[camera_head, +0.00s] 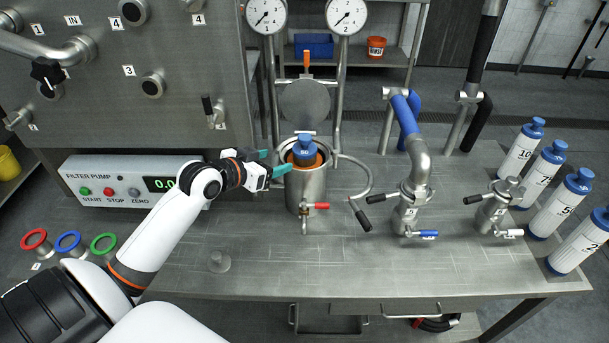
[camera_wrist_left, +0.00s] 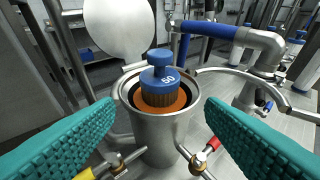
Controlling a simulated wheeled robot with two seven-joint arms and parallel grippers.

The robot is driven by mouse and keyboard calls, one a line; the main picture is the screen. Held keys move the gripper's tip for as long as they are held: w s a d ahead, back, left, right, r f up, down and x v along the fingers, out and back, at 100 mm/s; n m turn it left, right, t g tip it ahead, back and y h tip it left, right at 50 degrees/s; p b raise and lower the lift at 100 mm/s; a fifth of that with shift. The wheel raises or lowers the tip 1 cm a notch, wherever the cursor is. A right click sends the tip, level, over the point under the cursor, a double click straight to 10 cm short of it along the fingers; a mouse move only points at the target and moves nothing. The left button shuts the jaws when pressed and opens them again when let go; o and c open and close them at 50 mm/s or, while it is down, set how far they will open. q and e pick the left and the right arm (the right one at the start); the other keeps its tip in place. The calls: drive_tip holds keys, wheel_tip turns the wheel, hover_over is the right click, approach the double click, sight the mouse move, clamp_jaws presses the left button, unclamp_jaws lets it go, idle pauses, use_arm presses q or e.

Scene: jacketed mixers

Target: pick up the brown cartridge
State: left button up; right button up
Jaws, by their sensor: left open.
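The brown cartridge (camera_head: 304,158) stands upright inside the open steel housing (camera_head: 306,190), with its blue knobbed cap above the rim. In the left wrist view the blue cap and a ribbed brown band of the cartridge (camera_wrist_left: 160,97) show between the fingers; its lower part is hidden in the housing. My left gripper (camera_head: 272,163) is open and empty, just left of the housing, with its teal fingers pointing at the cartridge. The fingers look apart from the cap. My right gripper is not in view.
The round lid (camera_head: 305,102) stands raised behind the housing, below two gauges. A curved steel handle (camera_head: 358,175) and a red-handled valve (camera_head: 314,206) flank it. Pipe fittings (camera_head: 411,205) stand to the right. Several white blue-capped cartridges (camera_head: 520,150) stand at the far right. The front bench is mostly clear.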

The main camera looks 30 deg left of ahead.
sight(296, 153)
use_arm(q)
drive_tip(key=p+x, duration=0.1)
drive_tip(key=x, duration=0.5)
drive_tip(key=shift+w+d+r, duration=0.1)
drive_tip(key=p+x, duration=0.2)
drive_tip(key=x, duration=0.2)
drive_tip(key=shift+w, duration=0.35)
drive_tip(key=shift+w+f, duration=0.25)
drive_tip(key=shift+f, duration=0.05)
drive_tip(key=shift+s, duration=0.1)
drive_tip(key=shift+c, duration=0.5)
drive_tip(key=shift+r, duration=0.1)
drive_tip(key=c, duration=1.2)
